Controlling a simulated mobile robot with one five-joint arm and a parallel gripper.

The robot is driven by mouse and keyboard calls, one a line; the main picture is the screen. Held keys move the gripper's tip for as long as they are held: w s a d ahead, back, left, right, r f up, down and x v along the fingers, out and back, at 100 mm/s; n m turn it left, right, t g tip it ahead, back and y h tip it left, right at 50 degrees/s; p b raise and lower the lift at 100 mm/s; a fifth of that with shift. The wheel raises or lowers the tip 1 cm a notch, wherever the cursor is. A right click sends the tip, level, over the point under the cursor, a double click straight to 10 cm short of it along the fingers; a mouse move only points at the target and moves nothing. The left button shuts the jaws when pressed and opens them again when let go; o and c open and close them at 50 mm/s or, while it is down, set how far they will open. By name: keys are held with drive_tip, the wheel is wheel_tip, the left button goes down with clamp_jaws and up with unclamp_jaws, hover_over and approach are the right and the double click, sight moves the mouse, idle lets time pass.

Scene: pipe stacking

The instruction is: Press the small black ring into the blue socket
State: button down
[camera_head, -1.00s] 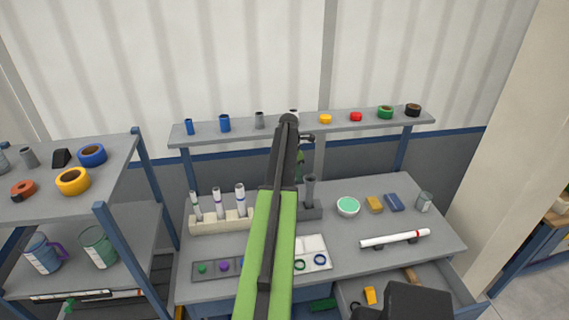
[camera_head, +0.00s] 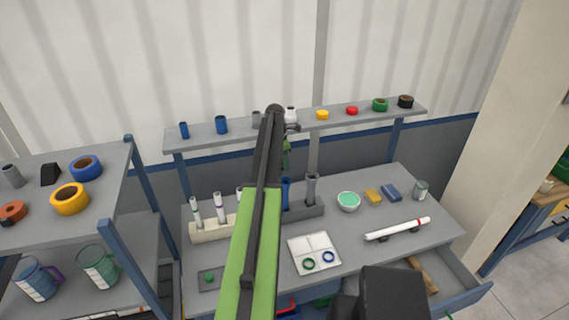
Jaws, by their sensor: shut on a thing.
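The blue socket (camera_head: 285,192) stands upright in a grey rack (camera_head: 320,211), beside a taller grey tube (camera_head: 311,186). My arm crosses the middle of the view and hides the rack's left part. Its end bends down behind the black link, and my gripper (camera_head: 286,170) shows only partly, small and dark, just above the blue socket in the picture. I cannot tell whether it touches the socket. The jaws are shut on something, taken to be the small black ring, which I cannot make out.
A white tray (camera_head: 315,241) holds a green ring (camera_head: 309,262) and a blue ring (camera_head: 330,257). A cream rack (camera_head: 206,233) of white tubes stands left. A green-filled bowl (camera_head: 348,202) and a white pipe (camera_head: 398,229) lie right. A shelf (camera_head: 345,121) runs behind.

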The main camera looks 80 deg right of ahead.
drive_tip(key=shift+s+d+f+b, duration=0.1)
drive_tip(key=shift+s+f+b, duration=0.05)
drive_tip(key=shift+f+b, duration=1.55)
drive_tip(key=shift+s+f+b, duration=0.1)
drive_tip(key=shift+f+b, duration=1.45)
drive_tip(key=shift+f, duration=0.25)
drive_tip(key=shift+w, duration=0.2)
drive_tip(key=shift+f, duration=0.15)
drive_tip(key=c, duration=0.8)
unclamp_jaws()
drive_tip(key=o, duration=0.4)
